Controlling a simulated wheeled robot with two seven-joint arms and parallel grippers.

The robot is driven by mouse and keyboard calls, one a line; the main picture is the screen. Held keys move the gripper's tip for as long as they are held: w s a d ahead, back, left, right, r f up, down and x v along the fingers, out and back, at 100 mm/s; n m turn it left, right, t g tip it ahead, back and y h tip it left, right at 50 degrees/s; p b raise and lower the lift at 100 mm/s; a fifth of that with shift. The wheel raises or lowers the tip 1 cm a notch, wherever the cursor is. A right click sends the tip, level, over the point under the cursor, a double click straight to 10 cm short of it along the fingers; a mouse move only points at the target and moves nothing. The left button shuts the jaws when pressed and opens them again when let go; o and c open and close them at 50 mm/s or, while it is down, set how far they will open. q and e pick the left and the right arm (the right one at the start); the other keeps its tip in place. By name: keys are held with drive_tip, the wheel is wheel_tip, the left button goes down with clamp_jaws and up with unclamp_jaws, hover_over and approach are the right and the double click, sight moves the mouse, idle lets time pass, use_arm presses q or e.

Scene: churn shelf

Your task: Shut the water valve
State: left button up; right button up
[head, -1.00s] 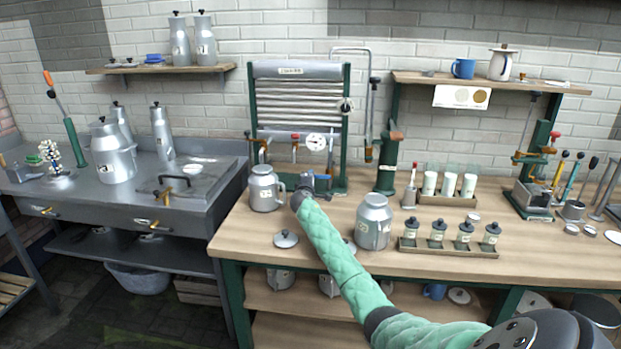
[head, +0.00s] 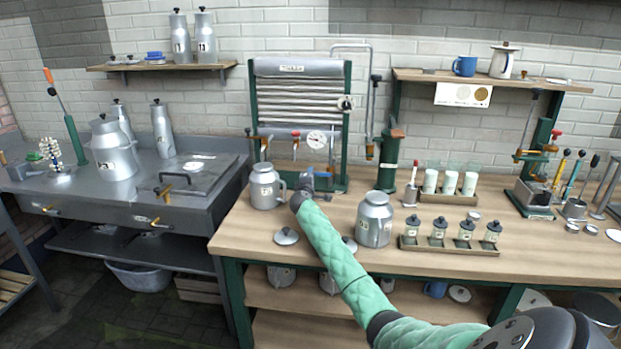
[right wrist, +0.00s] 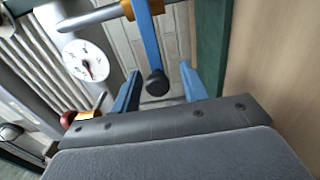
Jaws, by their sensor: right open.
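The plate cooler (head: 300,104) stands at the back of the wooden bench, with corrugated plates in a green frame. In the right wrist view a blue lever with a black knob end (right wrist: 157,82) hangs from a brass-coloured fitting (right wrist: 100,17); it looks like the water valve handle. My right gripper (right wrist: 160,70) is open, its two blue fingers on either side of the lever's end, with gaps showing; I cannot tell any contact. In the head view my right gripper (head: 318,178) is at the cooler's lower front and hides the lever. My left gripper is not in view.
A round gauge (head: 316,140) and a red knob (head: 295,134) are on the cooler's front. A metal can (head: 264,187) stands left of my gripper and another (head: 374,220) right of my forearm. A lid (head: 286,236) lies near the bench's front edge.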

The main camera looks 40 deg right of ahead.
drive_tip(key=v, duration=0.5)
drive_tip(key=shift+f+b, duration=0.1)
drive_tip(key=shift+b, duration=0.3)
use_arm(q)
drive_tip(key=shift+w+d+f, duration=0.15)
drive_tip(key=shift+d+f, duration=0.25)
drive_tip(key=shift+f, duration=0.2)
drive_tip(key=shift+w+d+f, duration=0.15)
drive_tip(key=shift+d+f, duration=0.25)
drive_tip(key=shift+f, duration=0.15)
use_arm(e)
drive_tip(key=shift+s+a, duration=0.35)
drive_tip(key=shift+a, duration=0.15)
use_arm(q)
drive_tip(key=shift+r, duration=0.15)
